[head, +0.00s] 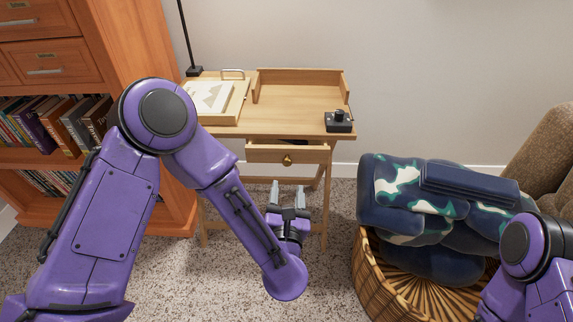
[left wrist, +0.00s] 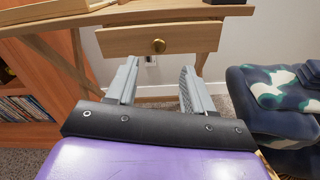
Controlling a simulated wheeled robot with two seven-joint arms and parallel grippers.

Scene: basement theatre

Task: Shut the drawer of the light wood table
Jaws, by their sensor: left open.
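The light wood table (head: 225,125) stands against the wall, in the middle of the head view. Its drawer (head: 263,153) sits under the right part of the top and stands pulled out, with a dark gap behind its front. A round brass knob (head: 287,160) is at the middle of the drawer front. My left gripper (head: 287,187) is open and empty, below and in front of the knob, apart from it. In the left wrist view the drawer front (left wrist: 190,38) and knob (left wrist: 158,46) show beyond the open fingers (left wrist: 159,70). My right gripper is out of view.
A tray with papers (head: 212,98), a raised wooden organiser (head: 300,82) and a small black device (head: 338,121) are on the tabletop. An orange-brown bookcase (head: 150,50) stands at left. A wicker basket (head: 375,280) holding a camouflage bag (head: 440,190) stands at right.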

